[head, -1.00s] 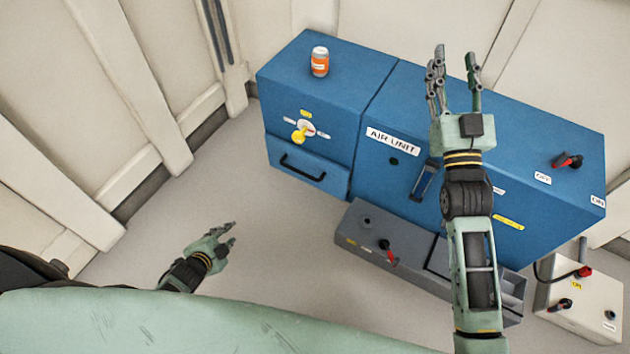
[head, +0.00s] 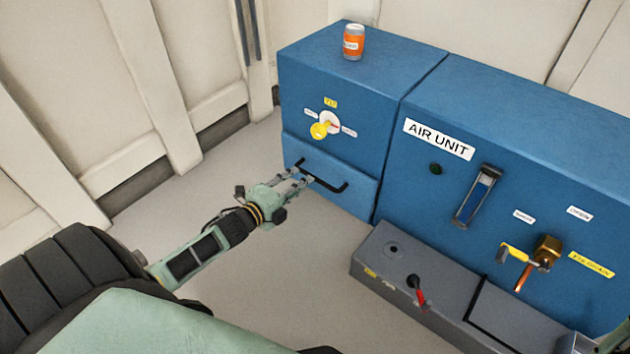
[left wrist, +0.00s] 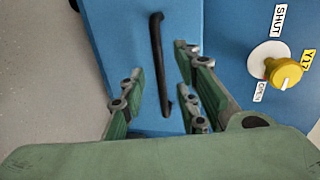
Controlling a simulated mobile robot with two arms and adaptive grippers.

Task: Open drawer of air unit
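The blue air unit (head: 510,120) stands against the back wall, with its "AIR UNIT" label facing me. Its drawer (head: 352,192) is the lower left front panel, with a black bar handle (head: 335,187), and looks shut. My left gripper (head: 298,181) is at the left part of the handle. In the left wrist view, the open fingers (left wrist: 158,88) lie on either side of the handle (left wrist: 157,50); I cannot tell whether they touch it. The drawer front (left wrist: 128,40) fills the middle of that view.
A yellow knob (head: 319,130) sits above the drawer and shows in the left wrist view (left wrist: 284,73). An orange can (head: 353,43) stands on top. A grey box (head: 385,262) with a red-tipped lever (head: 417,290) lies right of the drawer. The floor before the drawer is clear.

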